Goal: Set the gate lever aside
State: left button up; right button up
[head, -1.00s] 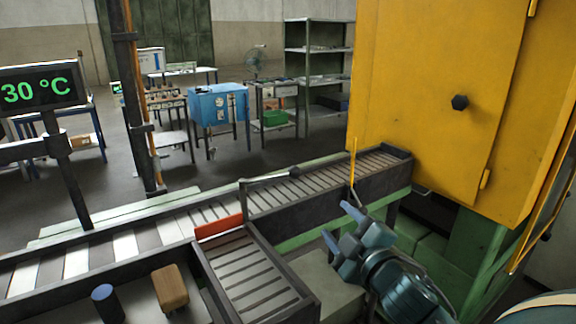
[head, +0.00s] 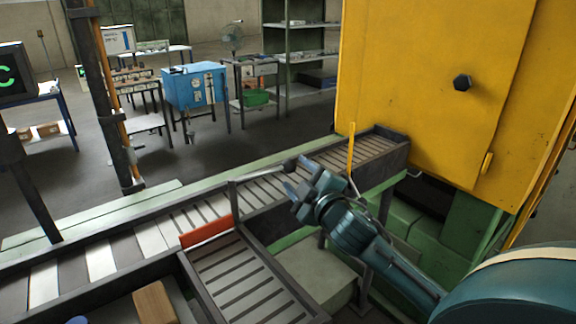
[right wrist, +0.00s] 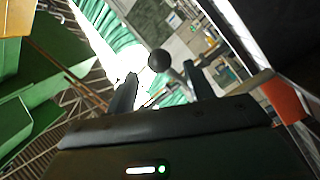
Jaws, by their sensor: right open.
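The gate lever is a thin grey bar (head: 260,175) with a dark round knob (head: 290,167), reaching across the roller conveyor from a post near the red-orange gate plate (head: 207,232). My right gripper (head: 296,176) is open and empty close to the knob in the head view. In the right wrist view the knob (right wrist: 159,61) shows between and beyond the spread fingers (right wrist: 160,84). I cannot tell whether a finger touches it. My left gripper is out of view.
The yellow furnace housing (head: 430,80) stands at the right, with an upright yellow bar (head: 351,150) near the conveyor's end. A side roller tray (head: 240,285) lies in front of the gate plate. A wooden block (head: 154,303) lies at the lower left.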

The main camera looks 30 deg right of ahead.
aim_at(292, 169)
jog(key=shift+w+d, duration=0.15)
jog(key=shift+w, duration=1.2)
jog(key=shift+w+d, duration=0.15)
jog(key=shift+w, duration=1.2)
jog(key=shift+c, duration=0.4)
grip_shut()
